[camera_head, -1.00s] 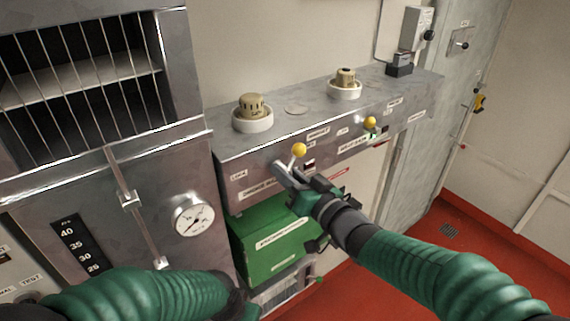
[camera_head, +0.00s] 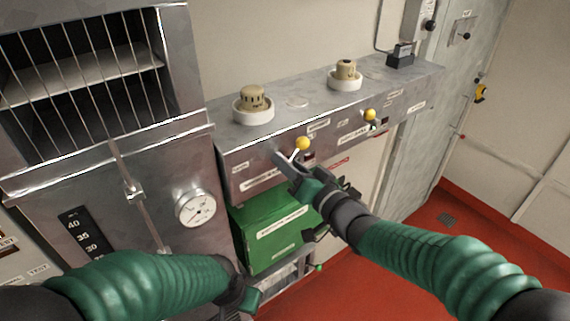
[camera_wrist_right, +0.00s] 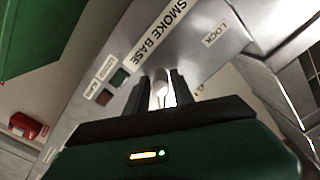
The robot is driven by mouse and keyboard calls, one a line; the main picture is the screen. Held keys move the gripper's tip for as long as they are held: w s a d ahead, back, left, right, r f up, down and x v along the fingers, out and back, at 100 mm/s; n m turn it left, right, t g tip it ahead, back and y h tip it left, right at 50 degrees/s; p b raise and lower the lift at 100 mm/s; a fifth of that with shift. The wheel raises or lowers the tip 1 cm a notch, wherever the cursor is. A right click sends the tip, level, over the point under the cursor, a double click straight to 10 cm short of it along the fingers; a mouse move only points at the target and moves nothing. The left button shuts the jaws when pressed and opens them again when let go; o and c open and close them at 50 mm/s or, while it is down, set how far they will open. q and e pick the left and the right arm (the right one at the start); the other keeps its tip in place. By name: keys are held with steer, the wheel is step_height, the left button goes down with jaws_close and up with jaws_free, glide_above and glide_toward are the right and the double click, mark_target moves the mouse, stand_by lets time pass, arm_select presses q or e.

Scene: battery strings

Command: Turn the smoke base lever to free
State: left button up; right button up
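The smoke base lever, with a yellow ball knob (camera_head: 303,143), stands on the front of the long metal box (camera_head: 240,150). My right gripper (camera_head: 287,160) is at this lever, just below the knob. In the right wrist view the pale lever shaft (camera_wrist_right: 160,88) stands between the two dark fingers of my right gripper (camera_wrist_right: 160,80). The fingers look apart, with a bright gap beside the shaft. The "SMOKE BASE" label (camera_wrist_right: 158,32) and a "LOCK" label (camera_wrist_right: 216,35) show there; I read no "free" label. My left gripper (camera_head: 242,292) is low in the head view, its fingers unclear.
A second yellow-knobbed lever (camera_head: 370,115) stands further right on the box. Two beige detectors (camera_head: 254,98) (camera_head: 345,71) sit on top. A green box (camera_head: 275,238) hangs below, close to my right gripper. A steel cabinet with a gauge (camera_head: 195,208) is at left.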

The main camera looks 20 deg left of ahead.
steer(key=shift+o, duration=1.1)
steer(key=shift+f, duration=0.1)
steer(key=shift+s+d, duration=0.1)
steer(key=shift+d, duration=0.05)
steer(key=b+v, duration=0.4)
steer(key=v, duration=1.2)
steer(key=shift+d, duration=0.3)
steer(key=shift+s+a+f+b, duration=0.1)
steer(key=shift+f+b, duration=0.05)
steer(key=shift+b, duration=0.15)
